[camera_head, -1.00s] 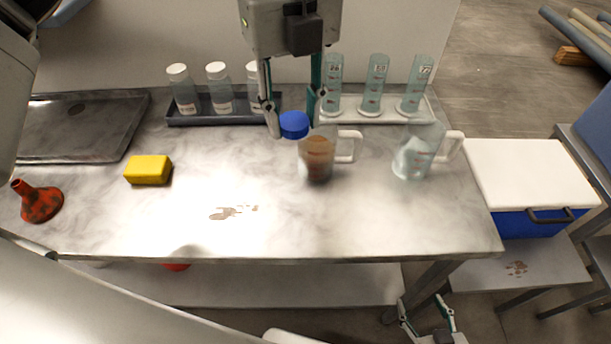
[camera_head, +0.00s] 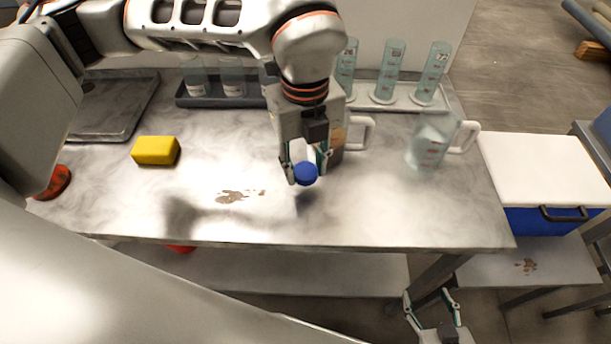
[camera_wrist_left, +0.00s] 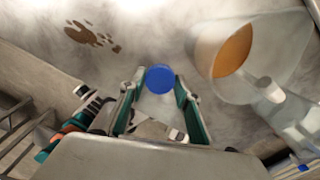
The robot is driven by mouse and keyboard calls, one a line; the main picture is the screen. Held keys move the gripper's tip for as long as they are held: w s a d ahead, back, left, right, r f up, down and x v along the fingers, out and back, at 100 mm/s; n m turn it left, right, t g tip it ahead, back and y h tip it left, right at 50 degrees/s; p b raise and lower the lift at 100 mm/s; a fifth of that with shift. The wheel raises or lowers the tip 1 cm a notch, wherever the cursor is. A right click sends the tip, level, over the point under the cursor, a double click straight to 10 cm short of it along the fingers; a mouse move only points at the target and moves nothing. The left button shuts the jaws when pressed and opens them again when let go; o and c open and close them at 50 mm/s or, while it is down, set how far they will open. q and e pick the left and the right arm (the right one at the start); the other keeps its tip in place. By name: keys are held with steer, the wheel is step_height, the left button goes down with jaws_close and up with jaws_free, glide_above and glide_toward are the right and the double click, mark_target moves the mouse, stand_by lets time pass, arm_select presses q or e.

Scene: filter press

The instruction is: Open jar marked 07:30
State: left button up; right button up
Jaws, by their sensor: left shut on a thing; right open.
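My left gripper (camera_head: 307,172) is over the middle of the table, pointing down. It is shut on a blue cap (camera_head: 305,173), which also shows between the fingers in the left wrist view (camera_wrist_left: 160,78). Whether a jar body is joined to the cap is not clear; a pale patch lies between the fingers. Clear jars (camera_head: 232,83) stand in a dark rack at the back, their tops hidden by my left arm. No 07:30 mark can be read. My right gripper (camera_head: 432,298) is open and empty, low in front of the table.
A beaker with brown contents (camera_wrist_left: 233,52) stands close to my left gripper. A clear jug (camera_head: 430,143) is further right. Measuring cylinders (camera_head: 388,75) stand in a white rack behind. A yellow sponge (camera_head: 156,151) and a brown stain (camera_head: 238,196) lie left; the front table is mostly clear.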

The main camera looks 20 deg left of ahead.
mark_target(305, 171)
arm_select(q)
steer(key=shift+f, duration=2.15)
steer(key=o, duration=1.2)
step_height(305, 171, up, 12)
steer(key=shift+r+p, duration=0.25)
steer(key=shift+p, duration=0.1)
steer(key=shift+s+f, duration=0.1)
